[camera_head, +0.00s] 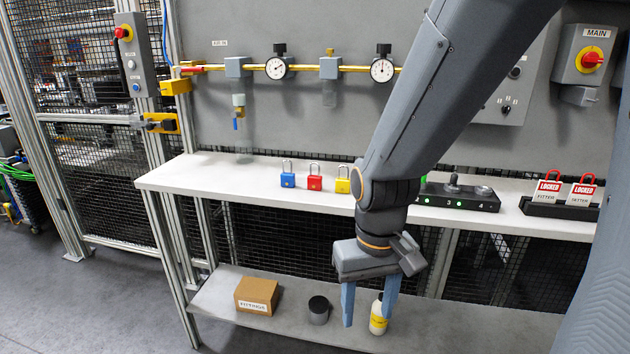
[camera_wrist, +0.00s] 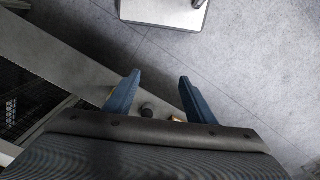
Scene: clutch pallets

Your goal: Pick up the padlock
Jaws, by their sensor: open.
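Three padlocks stand in a row on the white bench top (camera_head: 240,178): a blue padlock (camera_head: 288,180), a red padlock (camera_head: 314,183) and a yellow padlock (camera_head: 342,186). The yellow one is close to my arm in the picture, and a bit of green shows just right of the arm. My gripper (camera_head: 367,318) points down in front of the bench, lower than its top, with its fingers apart and nothing between them. In the wrist view the two blue fingers (camera_wrist: 160,76) are spread, and no padlock can be made out there.
A black control box (camera_head: 457,199) and a rack with red "LOCKED" tagged padlocks (camera_head: 548,187) stand on the bench at right. The lower shelf (camera_head: 222,298) holds a cardboard box (camera_head: 257,294), a dark cylinder (camera_head: 318,310) and a bottle (camera_head: 378,318). Gauges and a yellow pipe hang above.

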